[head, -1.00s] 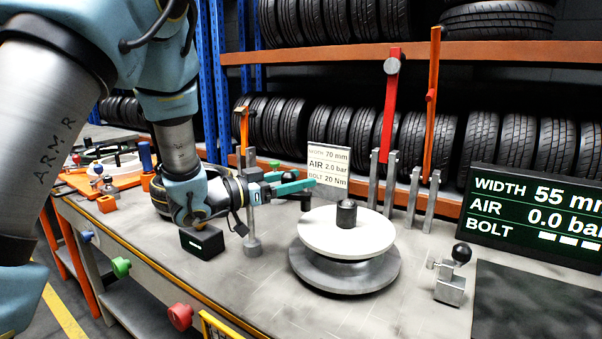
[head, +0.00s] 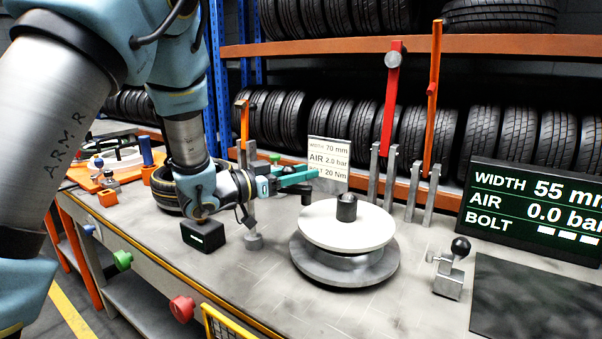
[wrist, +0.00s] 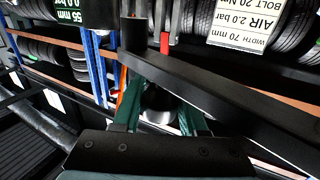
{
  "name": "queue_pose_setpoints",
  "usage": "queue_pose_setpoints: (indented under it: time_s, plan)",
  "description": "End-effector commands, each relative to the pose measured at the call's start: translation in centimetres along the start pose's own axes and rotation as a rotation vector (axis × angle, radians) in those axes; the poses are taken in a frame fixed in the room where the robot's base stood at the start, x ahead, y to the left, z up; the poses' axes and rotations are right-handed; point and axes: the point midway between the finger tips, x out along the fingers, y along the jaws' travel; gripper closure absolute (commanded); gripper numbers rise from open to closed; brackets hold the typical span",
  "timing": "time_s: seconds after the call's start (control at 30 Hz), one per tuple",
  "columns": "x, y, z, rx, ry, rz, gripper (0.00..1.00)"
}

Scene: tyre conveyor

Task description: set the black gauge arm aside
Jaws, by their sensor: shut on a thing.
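My gripper (head: 297,178), with green fingers, is left of and behind the white disc (head: 322,230) on the bench. In the wrist view, the black gauge arm (wrist: 230,98) is a long dark bar crossing just in front of my fingers, with an upright block at one end. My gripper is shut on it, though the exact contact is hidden. In the head view only a small dark end of it (head: 306,198) shows below the fingertips, above the bench. A grey post (head: 251,215) stands beside my wrist.
A black box (head: 203,236) and a tyre (head: 168,190) lie near my arm. A sign (head: 329,160), grey upright holders (head: 390,180) and a clamp (head: 452,268) stand around. The front bench is mostly clear.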

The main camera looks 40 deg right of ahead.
Motion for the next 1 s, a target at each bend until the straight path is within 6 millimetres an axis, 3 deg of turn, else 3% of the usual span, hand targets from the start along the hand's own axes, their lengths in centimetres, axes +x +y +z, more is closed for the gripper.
queue_pose_setpoints:
  time_s: [0.1, 1.0]
  plan:
    - [0.00, 0.00, 0.00, 0.000, 0.000, 0.000, 1.00]
    - [-0.01, 0.00, -0.01, 0.000, 0.000, 0.000, 1.00]
